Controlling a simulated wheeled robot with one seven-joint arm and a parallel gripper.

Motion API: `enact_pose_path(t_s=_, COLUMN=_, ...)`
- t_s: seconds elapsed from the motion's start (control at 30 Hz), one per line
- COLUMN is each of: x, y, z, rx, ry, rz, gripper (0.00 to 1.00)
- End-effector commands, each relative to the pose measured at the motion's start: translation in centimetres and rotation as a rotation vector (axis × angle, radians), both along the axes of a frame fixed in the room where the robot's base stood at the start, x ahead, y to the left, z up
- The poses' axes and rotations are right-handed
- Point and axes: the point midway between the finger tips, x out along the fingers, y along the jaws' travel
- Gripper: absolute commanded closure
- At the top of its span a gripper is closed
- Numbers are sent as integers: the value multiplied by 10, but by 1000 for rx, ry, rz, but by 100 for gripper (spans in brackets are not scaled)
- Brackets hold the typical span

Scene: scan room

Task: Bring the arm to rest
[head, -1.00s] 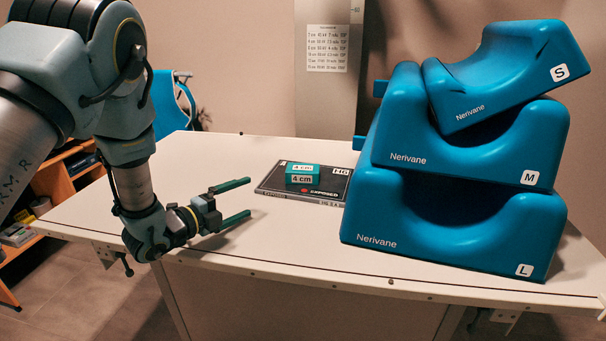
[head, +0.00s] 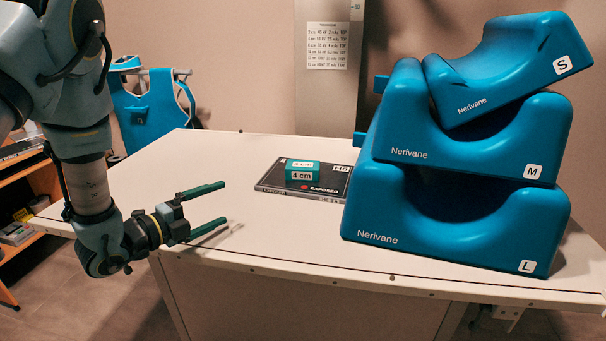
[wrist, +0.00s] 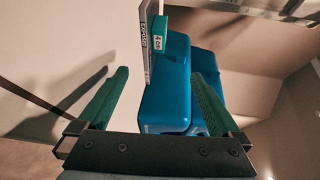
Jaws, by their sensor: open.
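My gripper (head: 224,206) is open, with its two green fingers apart and nothing between them. It is above the front left part of the white table (head: 250,245), pointing right. The fingers also show in the wrist view (wrist: 155,90), spread wide. My arm comes down from the upper left of the head view, bent at the wrist near the table's left front edge.
A black cassette (head: 268,180) lies on the table with a teal 4 cm block (head: 302,172) on it. Blue cushions marked L (head: 450,240), M (head: 480,160) and S (head: 510,75) are stacked at right. An orange shelf (head: 28,185) stands at left.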

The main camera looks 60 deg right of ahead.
Motion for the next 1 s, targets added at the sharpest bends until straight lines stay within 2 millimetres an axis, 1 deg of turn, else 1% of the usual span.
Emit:
enact_pose_path(t_s=0.03, x=2, y=8, z=-1, rx=0, ry=1, rz=2, gripper=0)
enact_pose_path(t_s=0.1, x=4, y=16, z=1, rx=0, ry=0, rz=2, gripper=0)
enact_pose_path(t_s=0.2, x=5, y=24, z=2, rx=0, ry=-1, rz=2, gripper=0)
enact_pose_path(t_s=0.47, x=5, y=28, z=4, rx=0, ry=0, rz=-1, gripper=0)
enact_pose_path(t_s=0.57, x=11, y=29, z=4, rx=10, ry=6, rz=20, gripper=0)
enact_pose_path(t_s=0.67, x=39, y=38, z=6, rx=62, ry=45, rz=118, gripper=0)
enact_pose_path(t_s=0.77, x=90, y=61, z=8, rx=155, ry=135, rz=314, gripper=0)
enact_pose_path(t_s=0.8, x=113, y=77, z=9, rx=195, ry=191, rz=413, gripper=0)
enact_pose_path(t_s=0.87, x=147, y=106, z=10, rx=250, ry=289, rz=575, gripper=0)
enact_pose_path(t_s=0.9, x=166, y=127, z=10, rx=283, ry=361, rz=685, gripper=0)
enact_pose_path(t_s=0.97, x=191, y=164, z=12, rx=321, ry=477, rz=851, gripper=0)
enact_pose_path(t_s=1.0, x=204, y=190, z=12, rx=341, ry=562, rz=962, gripper=0)
